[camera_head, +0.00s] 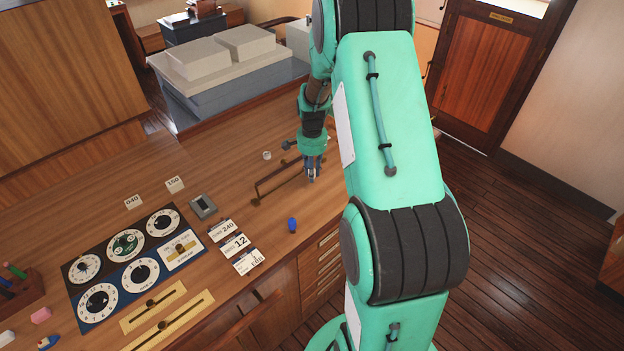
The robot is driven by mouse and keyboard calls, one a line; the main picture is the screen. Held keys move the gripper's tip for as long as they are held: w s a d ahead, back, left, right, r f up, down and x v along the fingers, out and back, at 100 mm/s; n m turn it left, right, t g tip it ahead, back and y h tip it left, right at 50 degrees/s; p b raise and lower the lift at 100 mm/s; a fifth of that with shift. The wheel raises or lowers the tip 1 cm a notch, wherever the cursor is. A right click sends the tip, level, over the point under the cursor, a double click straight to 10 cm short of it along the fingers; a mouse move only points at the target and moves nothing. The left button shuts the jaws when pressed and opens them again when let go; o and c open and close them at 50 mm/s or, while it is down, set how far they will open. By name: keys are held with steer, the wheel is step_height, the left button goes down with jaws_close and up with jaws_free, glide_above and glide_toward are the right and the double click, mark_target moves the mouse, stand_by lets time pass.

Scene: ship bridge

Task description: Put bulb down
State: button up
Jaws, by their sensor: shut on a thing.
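My gripper (312,173) points down over the right part of the wooden desk (230,185), beside a brass rail. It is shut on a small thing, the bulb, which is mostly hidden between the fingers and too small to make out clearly. I cannot tell whether the bulb touches the desk.
A brass rail (283,184) lies left of my gripper, with a small pale round item (267,155) behind it. A blue item (292,225) stands nearer the front edge. Number cards (235,245), a grey box (203,206) and a dial panel (135,262) lie further left.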

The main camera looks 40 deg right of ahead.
steer(key=shift+f, duration=1.75)
steer(key=shift+f, duration=0.1)
steer(key=o, duration=0.8)
steer(key=shift+o, duration=0.2)
step_height(320, 180, up, 12)
steer(key=shift+r, duration=0.1)
